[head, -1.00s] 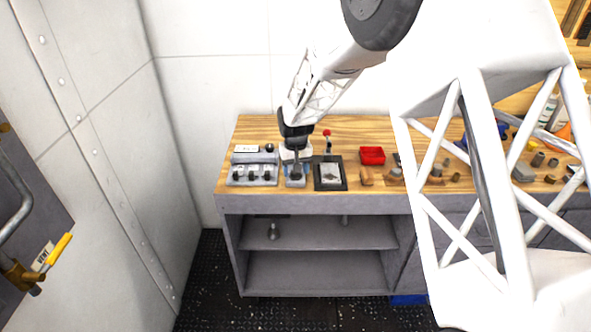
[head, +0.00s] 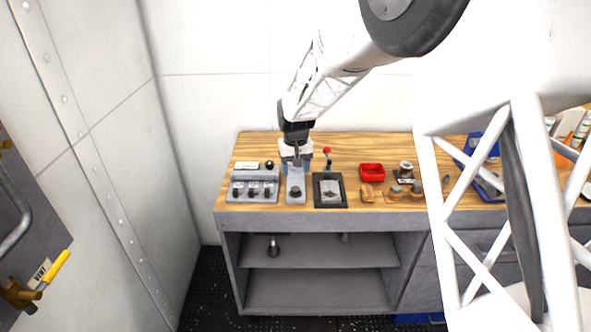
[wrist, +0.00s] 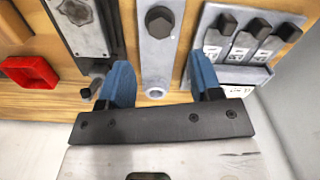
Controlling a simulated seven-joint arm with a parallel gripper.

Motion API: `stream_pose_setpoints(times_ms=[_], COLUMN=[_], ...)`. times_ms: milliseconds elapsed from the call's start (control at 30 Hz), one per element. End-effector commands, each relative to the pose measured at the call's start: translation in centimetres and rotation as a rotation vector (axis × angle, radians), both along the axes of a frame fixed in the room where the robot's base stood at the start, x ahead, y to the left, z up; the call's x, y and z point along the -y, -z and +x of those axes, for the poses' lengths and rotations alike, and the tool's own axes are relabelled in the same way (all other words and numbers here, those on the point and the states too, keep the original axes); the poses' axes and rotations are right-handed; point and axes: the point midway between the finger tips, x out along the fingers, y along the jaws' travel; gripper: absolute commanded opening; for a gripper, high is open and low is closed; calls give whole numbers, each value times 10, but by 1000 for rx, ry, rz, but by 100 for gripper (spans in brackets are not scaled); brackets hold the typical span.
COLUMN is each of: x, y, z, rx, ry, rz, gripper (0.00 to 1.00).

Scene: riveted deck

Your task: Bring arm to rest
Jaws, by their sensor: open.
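My gripper (head: 297,165) is above the workbench (head: 345,145), over the back part of a grey plate with a dark knob (head: 295,193). The wrist view shows its two blue fingers (wrist: 160,80) apart with nothing between them. The grey plate (wrist: 156,55) shows beyond and between the fingers, with its dark hex knob near the top. I cannot tell the exact height of the fingers above the bench.
A switch panel (head: 252,190) is left of the plate. A red-knobbed lever unit (head: 329,190) and a red bin (head: 372,172) are to the right. A white wall (head: 210,100) stands behind. My white arm structure hides part of the bench's right side.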

Motion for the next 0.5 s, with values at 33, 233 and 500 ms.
stream_pose_setpoints(times_ms=[33, 233, 500], x=[0, 1, 20], y=[0, -2, -30], z=[0, -2, -25], rx=[0, 2, 18], ry=[0, 1, 19], rz=[0, 0, 3], gripper=[59, 59, 59])
